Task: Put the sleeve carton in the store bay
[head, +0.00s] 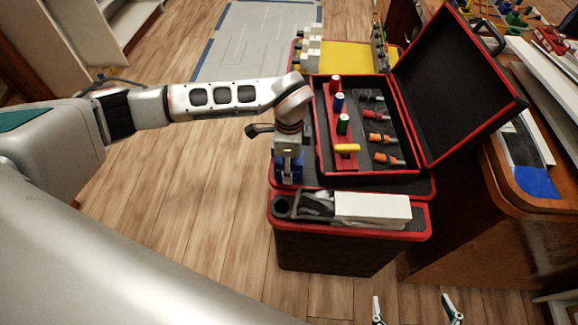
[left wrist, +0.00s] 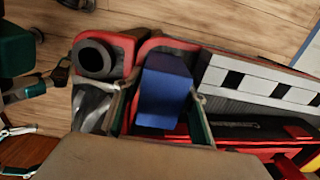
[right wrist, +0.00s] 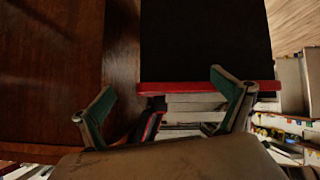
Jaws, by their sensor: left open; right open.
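A blue box (head: 288,166) stands at the left end of the red-edged black bench top. It also shows in the left wrist view (left wrist: 163,90). My left gripper (head: 287,152) points down over it, its open fingers on either side; I cannot tell if they touch it. A long white box (head: 372,208) lies on the red-edged front ledge. I cannot tell which box is the sleeve carton, and no bay is clearly marked as the store bay. My right gripper (head: 414,308) is open and empty in front of the bench; its fingers also show in the right wrist view (right wrist: 165,100).
An open black case (head: 410,174) with red edges holds several coloured tools, its lid (head: 455,85) raised at right. A black round holder (head: 281,206) is left on the ledge. A yellow mat (head: 345,56) lies behind. A wooden desk (head: 500,215) stands right; floor at left is clear.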

